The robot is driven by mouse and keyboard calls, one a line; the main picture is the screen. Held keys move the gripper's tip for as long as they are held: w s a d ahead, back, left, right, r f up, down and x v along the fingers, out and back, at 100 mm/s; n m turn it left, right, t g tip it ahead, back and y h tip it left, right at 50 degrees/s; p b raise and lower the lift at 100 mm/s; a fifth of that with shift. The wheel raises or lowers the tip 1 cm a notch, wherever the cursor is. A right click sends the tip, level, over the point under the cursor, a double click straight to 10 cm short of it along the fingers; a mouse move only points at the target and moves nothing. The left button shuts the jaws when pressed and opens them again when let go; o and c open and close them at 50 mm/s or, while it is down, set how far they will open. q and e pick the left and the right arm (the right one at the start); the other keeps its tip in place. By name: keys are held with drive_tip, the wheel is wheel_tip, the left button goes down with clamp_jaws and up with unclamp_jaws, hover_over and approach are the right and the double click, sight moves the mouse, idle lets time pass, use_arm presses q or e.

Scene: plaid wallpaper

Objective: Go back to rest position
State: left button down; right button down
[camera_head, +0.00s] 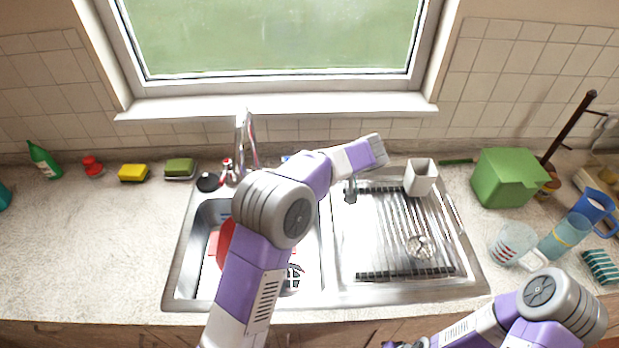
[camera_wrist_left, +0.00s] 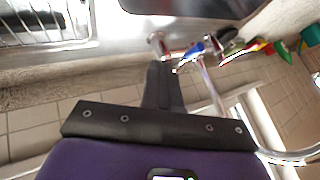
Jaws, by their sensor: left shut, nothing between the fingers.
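My left arm rises from the bottom middle of the head view, bends at its grey elbow and reaches over the sink's divider to the front of the window wall. Its gripper shows in the left wrist view (camera_wrist_left: 163,88), where the dark fingers are together and empty, pointing towards the faucet. My right arm is at the bottom right of the head view, low in front of the counter. Only a dark bit of what seems its gripper (camera_head: 405,344) shows at the bottom edge, and its fingers are cut off.
The sink (camera_head: 180,275) holds red items. The faucet (camera_head: 243,135) stands close behind my left arm. A drying rack (camera_head: 400,230) and a white cup (camera_head: 421,178) are right of it. A green box (camera_head: 508,178) and several cups crowd the right counter. The left counter is largely clear.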

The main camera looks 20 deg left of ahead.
use_arm(q)
drive_tip(key=v, duration=0.4)
drive_tip(key=shift+r, duration=0.2)
